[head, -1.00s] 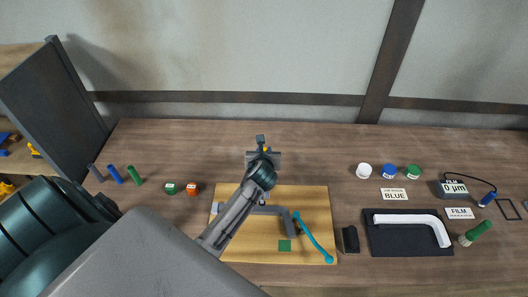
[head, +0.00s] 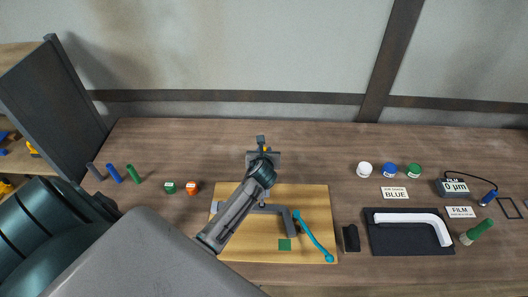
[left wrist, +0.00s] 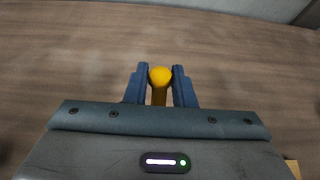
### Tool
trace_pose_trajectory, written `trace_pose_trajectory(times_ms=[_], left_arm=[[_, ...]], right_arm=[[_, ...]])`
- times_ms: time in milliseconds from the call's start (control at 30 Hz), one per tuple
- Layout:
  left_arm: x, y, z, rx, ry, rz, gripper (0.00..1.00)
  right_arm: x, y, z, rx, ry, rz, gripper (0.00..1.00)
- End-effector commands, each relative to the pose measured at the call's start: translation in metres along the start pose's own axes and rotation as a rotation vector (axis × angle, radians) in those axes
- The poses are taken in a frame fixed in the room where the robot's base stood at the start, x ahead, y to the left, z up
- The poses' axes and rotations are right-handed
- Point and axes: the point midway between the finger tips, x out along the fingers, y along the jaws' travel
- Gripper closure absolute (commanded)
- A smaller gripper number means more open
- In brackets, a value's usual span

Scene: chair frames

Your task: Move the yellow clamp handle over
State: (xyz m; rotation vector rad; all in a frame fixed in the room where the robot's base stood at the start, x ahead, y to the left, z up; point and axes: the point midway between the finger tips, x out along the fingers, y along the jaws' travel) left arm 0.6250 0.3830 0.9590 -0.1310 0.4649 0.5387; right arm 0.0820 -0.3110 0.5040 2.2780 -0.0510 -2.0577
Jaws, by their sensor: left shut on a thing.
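The yellow clamp handle (left wrist: 160,76) shows in the left wrist view as a round-ended yellow knob between the two blue fingers of my left gripper (left wrist: 160,88). The fingers are shut on it. In the head view my left gripper (head: 262,150) is over a grey clamp (head: 276,160) behind the wooden board. Only a small bit of yellow shows there, and my arm hides much of the clamp. My right gripper is in neither view.
A black tray (head: 390,246) holds a white bent piece (head: 420,218). Jars, labels and a film gauge (head: 455,187) stand right. Bare table lies left of the clamp.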

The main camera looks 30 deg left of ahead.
Motion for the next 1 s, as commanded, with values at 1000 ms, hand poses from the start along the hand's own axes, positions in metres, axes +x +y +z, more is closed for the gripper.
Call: trace_pose_trajectory(times_ms=[1000], left_arm=[[0.018,0.000,-0.017,0.000,0.003,0.001,0.52]], right_arm=[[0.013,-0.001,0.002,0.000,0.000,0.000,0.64]])
